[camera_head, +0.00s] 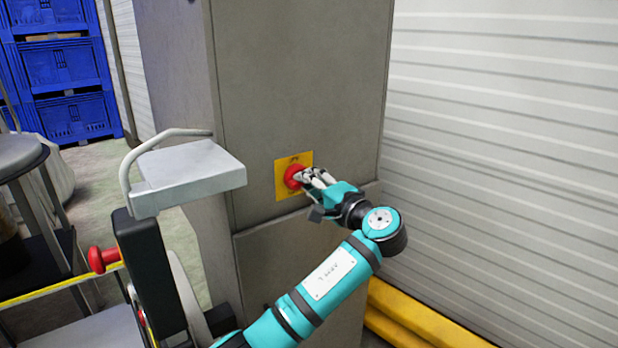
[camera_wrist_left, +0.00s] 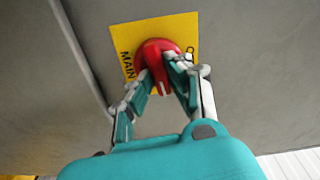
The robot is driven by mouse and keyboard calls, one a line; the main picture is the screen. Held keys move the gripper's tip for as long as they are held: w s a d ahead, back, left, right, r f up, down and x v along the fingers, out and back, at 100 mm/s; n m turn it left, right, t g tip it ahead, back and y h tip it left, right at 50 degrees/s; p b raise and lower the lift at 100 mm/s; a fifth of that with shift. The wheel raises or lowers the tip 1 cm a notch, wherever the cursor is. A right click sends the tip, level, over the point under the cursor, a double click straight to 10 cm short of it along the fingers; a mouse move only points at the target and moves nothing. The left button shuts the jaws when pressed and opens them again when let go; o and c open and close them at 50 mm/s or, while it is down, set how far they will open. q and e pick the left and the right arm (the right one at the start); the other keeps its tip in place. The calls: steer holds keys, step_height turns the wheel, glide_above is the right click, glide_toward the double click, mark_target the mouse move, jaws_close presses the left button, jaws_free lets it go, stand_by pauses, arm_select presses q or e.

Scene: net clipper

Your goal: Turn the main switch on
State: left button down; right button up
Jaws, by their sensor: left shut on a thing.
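The main switch is a round red knob (camera_head: 293,176) on a yellow plate (camera_head: 281,188) fixed to the front of a grey cabinet (camera_head: 290,90). In the left wrist view the red knob (camera_wrist_left: 158,50) has a raised grip bar, and the yellow plate (camera_wrist_left: 183,27) carries partly hidden black lettering that begins "MAIN". My left gripper (camera_head: 306,175) reaches the knob from the right. In the left wrist view its fingers (camera_wrist_left: 162,86) are closed on the knob's grip bar, one on each side. My right gripper is in neither view.
Blue crates (camera_head: 62,66) are stacked at the back left. A grey stool (camera_head: 18,155) stands at the left edge. A yellow barrier (camera_head: 420,322) lies low at the right of the cabinet, before a ribbed white wall (camera_head: 510,150).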

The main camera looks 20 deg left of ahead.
arm_select(q)
steer(key=shift+m+p, duration=0.35)
steer(key=shift+m, duration=0.45)
steer(key=shift+f, duration=0.1)
steer(key=c, duration=1.3)
jaws_free()
steer(key=v, duration=1.2)
